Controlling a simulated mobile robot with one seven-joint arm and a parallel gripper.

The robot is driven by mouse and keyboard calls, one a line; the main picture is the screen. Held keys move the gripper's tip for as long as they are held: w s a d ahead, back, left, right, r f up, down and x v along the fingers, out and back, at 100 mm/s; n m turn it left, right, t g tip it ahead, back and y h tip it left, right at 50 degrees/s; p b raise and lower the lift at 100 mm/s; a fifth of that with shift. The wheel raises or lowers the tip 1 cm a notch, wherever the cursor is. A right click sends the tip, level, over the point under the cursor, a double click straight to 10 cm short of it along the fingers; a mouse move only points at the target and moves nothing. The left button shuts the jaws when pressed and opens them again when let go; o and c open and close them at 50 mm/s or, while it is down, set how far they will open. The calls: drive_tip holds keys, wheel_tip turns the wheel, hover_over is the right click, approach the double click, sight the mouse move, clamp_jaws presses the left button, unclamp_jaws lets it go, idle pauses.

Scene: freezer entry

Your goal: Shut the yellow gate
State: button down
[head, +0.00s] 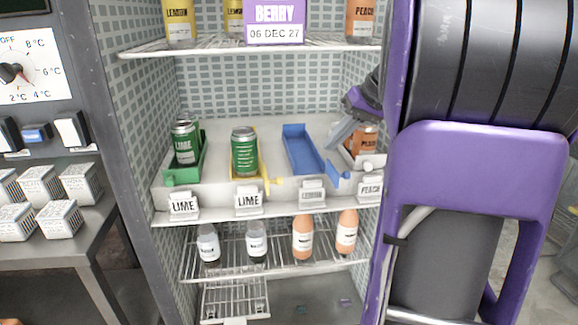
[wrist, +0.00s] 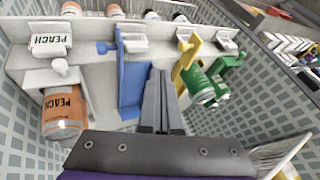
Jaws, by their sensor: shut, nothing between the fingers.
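The yellow gate (head: 273,181) shows as a small yellow knobbed piece at the front of the yellow lane, by a green lime can (head: 244,152) standing upright on the middle shelf. In the wrist view the yellow gate (wrist: 187,48) lies right of my fingers, near a green can (wrist: 199,86). I cannot tell how far it is swung. My gripper (head: 336,140) reaches in from the right, over the shelf near the blue lane. Its grey fingers (wrist: 158,74) are together and empty, apart from the yellow gate in the picture.
An empty blue lane (head: 300,150) lies right of the yellow one, with a blue knob in front. A green lane (head: 184,175) holds lime cans at left. A peach can (head: 364,138) stands at right. A wire shelf (head: 160,47) is above; bottles (head: 303,238) stand below.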

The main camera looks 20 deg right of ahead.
drive_tip(key=w+a+f+b, duration=0.1)
drive_tip(key=w+a+f, duration=0.4)
drive_tip(key=a+f, duration=0.2)
drive_tip(key=shift+w+f+b, duration=0.15)
drive_tip(key=shift+f+b, duration=0.25)
drive_tip(key=shift+f, duration=0.55)
